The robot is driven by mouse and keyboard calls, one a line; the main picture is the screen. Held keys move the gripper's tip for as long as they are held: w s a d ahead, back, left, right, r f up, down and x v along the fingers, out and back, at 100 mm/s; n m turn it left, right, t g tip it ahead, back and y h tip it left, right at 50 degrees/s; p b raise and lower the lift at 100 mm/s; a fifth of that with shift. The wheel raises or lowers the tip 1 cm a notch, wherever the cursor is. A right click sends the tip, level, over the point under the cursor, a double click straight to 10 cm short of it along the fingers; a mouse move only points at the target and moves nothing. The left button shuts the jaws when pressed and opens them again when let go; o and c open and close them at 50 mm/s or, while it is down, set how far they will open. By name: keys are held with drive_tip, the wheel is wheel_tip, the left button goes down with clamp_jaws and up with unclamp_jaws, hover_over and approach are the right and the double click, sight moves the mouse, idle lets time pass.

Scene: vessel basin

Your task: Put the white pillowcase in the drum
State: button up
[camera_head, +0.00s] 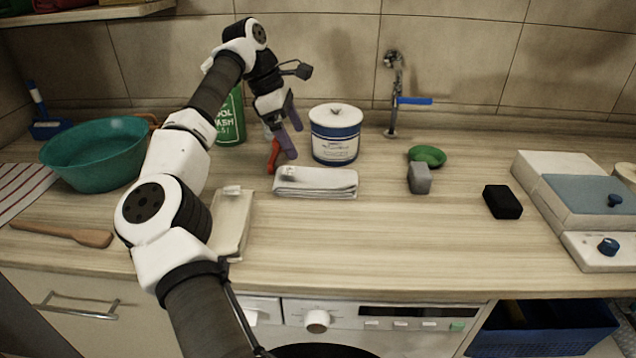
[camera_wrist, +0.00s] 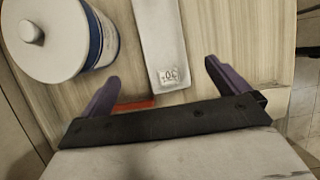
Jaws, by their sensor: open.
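The white pillowcase (camera_head: 316,184) appears to be the folded white cloth lying flat on the counter, with a small label at its left end. In the wrist view the cloth (camera_wrist: 158,32) and its printed label lie ahead of the fingers. My gripper (camera_head: 294,143) is open and empty, pointing down above the counter just behind and left of the cloth; its purple fingers (camera_wrist: 161,73) are apart and not closed on it. The washing machine (camera_head: 390,312) is under the counter; only the dark top of its round front shows, so the drum's inside is hidden.
A white-and-blue tub (camera_head: 335,136) stands right of my gripper, a green bottle (camera_head: 231,118) behind it. A red item (camera_head: 273,156) is close below the fingers. A teal basin (camera_head: 95,155), green bowl (camera_head: 427,156), grey block (camera_head: 419,178) and black block (camera_head: 502,202) stand around.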

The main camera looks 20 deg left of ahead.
sight(313, 172)
drive_tip(key=x, duration=0.6)
drive_tip(key=shift+r, duration=0.1)
drive_tip(key=shift+s+d+p+x, duration=0.15)
drive_tip(key=shift+p+x, duration=0.4)
drive_tip(key=shift+x, duration=0.75)
drive_tip(key=shift+s+d+p+x, duration=0.1)
drive_tip(key=shift+p+x, duration=0.4)
drive_tip(key=shift+x, duration=0.75)
drive_tip(key=shift+r, duration=0.1)
drive_tip(key=c, duration=1.3)
